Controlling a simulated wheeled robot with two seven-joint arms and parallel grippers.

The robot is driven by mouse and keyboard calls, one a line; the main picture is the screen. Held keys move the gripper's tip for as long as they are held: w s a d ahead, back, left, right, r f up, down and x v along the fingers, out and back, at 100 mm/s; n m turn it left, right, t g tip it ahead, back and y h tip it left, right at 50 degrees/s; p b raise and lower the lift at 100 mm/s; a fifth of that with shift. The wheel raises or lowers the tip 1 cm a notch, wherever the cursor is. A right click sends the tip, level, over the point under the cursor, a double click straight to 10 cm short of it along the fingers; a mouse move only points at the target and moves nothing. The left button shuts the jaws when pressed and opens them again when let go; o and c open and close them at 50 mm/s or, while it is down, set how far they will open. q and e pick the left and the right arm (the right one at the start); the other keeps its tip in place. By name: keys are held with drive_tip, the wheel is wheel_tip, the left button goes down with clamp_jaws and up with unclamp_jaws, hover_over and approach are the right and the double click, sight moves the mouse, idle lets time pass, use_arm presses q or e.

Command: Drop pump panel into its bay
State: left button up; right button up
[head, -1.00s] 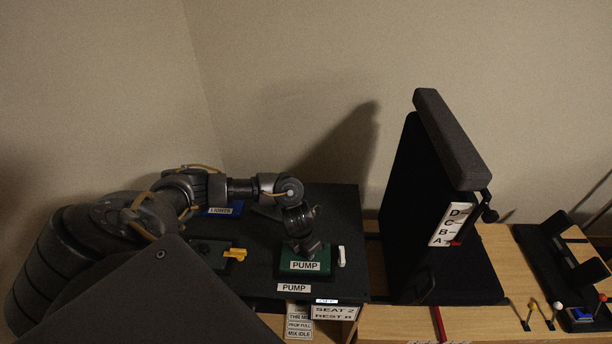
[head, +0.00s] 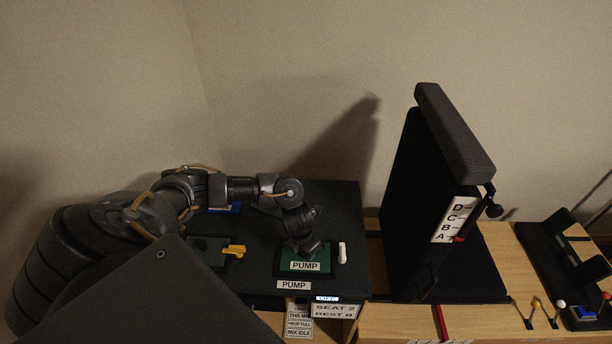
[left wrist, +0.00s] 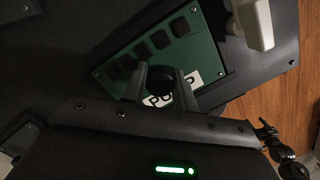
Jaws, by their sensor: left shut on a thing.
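The pump panel is a green plate (head: 287,265) with a white PUMP label, at the right part of the black console in the head view. In the left wrist view the green panel (left wrist: 205,58) shows several black switches and lies at a slant to the picture. My left gripper (head: 308,248) comes down on it from above. In the left wrist view its fingers (left wrist: 161,88) are shut around a dark round knob on the panel, partly covering the PUMP label. The bay is mostly hidden under the panel, so I cannot tell whether the panel sits flush. My right gripper is not in view.
A white lever (head: 342,252) stands close to the panel's right side. A second PUMP label (head: 293,285) lies in front. A yellow handle (head: 234,250) and a blue panel (head: 229,208) are to the left. A tall black seat-like upright (head: 425,215) stands further right.

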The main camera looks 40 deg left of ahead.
sight(302, 259)
use_arm(q)
drive_tip(key=o, duration=1.1)
drive_tip(key=r, duration=0.3)
drive_tip(key=s+r+p, duration=0.1)
drive_tip(key=r, duration=0.6)
drive_tip(key=shift+s+a+r, duration=0.1)
drive_tip(key=shift+s+r, duration=0.2)
drive_tip(key=shift+s, duration=0.1)
